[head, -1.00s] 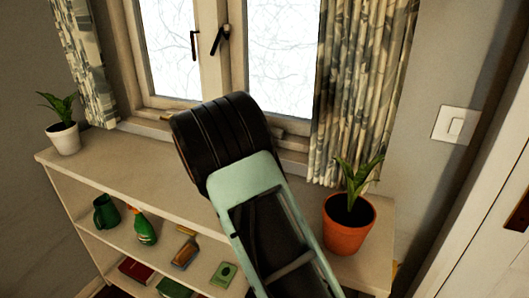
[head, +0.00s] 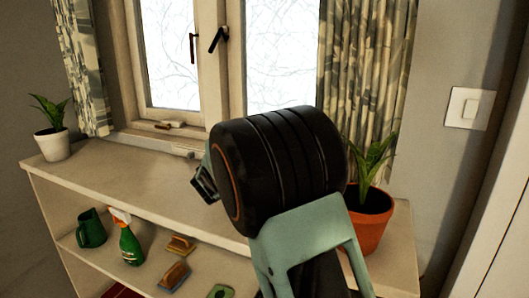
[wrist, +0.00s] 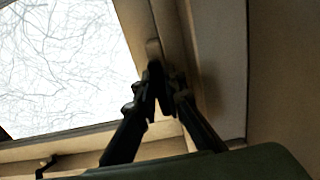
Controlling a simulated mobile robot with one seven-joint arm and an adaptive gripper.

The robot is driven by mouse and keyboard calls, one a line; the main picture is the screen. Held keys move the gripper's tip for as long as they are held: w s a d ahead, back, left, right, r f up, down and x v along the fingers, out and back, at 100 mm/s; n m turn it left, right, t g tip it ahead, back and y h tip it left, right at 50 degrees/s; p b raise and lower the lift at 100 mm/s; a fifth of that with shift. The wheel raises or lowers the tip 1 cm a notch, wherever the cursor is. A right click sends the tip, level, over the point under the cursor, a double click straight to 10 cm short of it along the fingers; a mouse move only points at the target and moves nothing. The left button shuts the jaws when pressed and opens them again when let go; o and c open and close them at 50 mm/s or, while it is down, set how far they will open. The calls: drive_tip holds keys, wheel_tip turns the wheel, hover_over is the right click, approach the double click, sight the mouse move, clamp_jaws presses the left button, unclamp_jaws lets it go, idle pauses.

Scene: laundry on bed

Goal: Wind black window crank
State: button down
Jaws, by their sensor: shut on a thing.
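My gripper (wrist: 158,78) has its black fingers closed together at the tips, low at the corner of the window frame in the wrist view. It is shut on a small dark part, which I take to be the black window crank; its outline merges with the black fingers. A small tan piece (wrist: 153,48) shows just beyond the tips. In the head view my gripper (head: 203,182) shows only partly, left of my thick black wrist, in front of the sill; what it holds is hidden there.
Two dark window handles (head: 192,48) (head: 218,39) sit higher on the frame. A shelf top (head: 110,178) runs below the window. A white-potted plant (head: 52,143) stands left and a terracotta-potted plant (head: 371,220) right, close to my arm. Patterned curtains (head: 365,70) hang at both sides.

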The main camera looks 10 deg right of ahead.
idle(0.4)
drive_tip(key=c, duration=2)
unclamp_jaws()
drive_tip(key=v, duration=1.2)
